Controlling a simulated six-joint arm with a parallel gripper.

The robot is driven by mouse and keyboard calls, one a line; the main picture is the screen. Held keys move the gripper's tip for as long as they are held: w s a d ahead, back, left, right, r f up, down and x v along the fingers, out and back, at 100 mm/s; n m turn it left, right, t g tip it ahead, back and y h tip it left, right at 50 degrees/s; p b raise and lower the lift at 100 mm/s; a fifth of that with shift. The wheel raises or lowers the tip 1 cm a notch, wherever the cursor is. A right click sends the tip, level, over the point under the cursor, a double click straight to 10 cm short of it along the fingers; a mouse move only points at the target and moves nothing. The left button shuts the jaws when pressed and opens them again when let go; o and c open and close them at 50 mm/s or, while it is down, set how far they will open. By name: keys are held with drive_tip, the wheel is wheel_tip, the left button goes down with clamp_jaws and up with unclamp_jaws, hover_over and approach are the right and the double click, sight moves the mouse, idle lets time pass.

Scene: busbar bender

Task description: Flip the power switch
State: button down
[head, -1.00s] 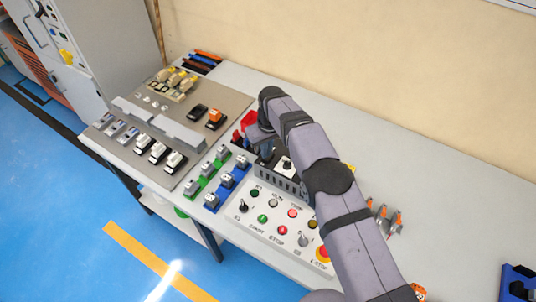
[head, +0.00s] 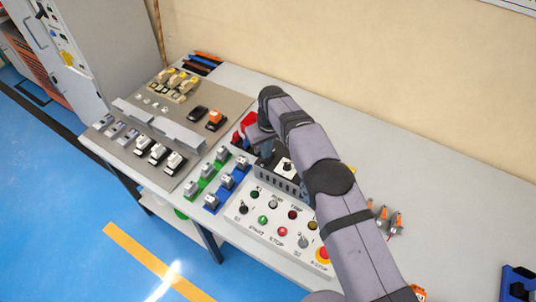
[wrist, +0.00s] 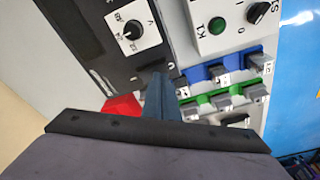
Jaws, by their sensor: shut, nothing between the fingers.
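A power supply box (head: 285,172) with a dark top and a dial stands behind the sloped button panel. The wrist view shows its black face (wrist: 95,50) with a white dial plate marked V. My gripper (head: 264,152) is shut and empty, pointing down at the box's left end. In the wrist view its blue fingers (wrist: 158,85) reach over the box's edge beside the green and blue terminal blocks. A red part (head: 247,122) is just behind the gripper; a red part also shows left of the fingers in the wrist view (wrist: 122,106). I cannot make out the power switch itself.
The button panel (head: 270,222) carries lamps, buttons and rotary switches. Green (head: 206,175) and blue (head: 227,181) terminal rows lie left of it. A grey board (head: 180,125) with relays is farther left.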

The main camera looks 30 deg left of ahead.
sight(266, 160)
drive_tip(key=shift+r+p, duration=1.5)
drive_tip(key=shift+r, duration=1.35)
drive_tip(key=shift+d, duration=0.1)
drive_tip(key=w+d+r+m+h+b, duration=0.1)
drive_tip(key=d+r+m, duration=0.25)
drive_tip(key=d, duration=0.95)
drive_tip(key=w+d+r+m, duration=0.2)
drive_tip(key=d+r, duration=0.2)
drive_tip(key=d, duration=1)
drive_tip(key=s+d+f+m+g+b, duration=0.1)
drive_tip(key=s+d+m, duration=0.5)
drive_tip(key=s+d, duration=1.4)
drive_tip(key=shift+s+d+f+h+b, duration=0.35)
drive_tip(key=shift+s+f, duration=0.35)
drive_tip(key=shift+s, duration=0.35)
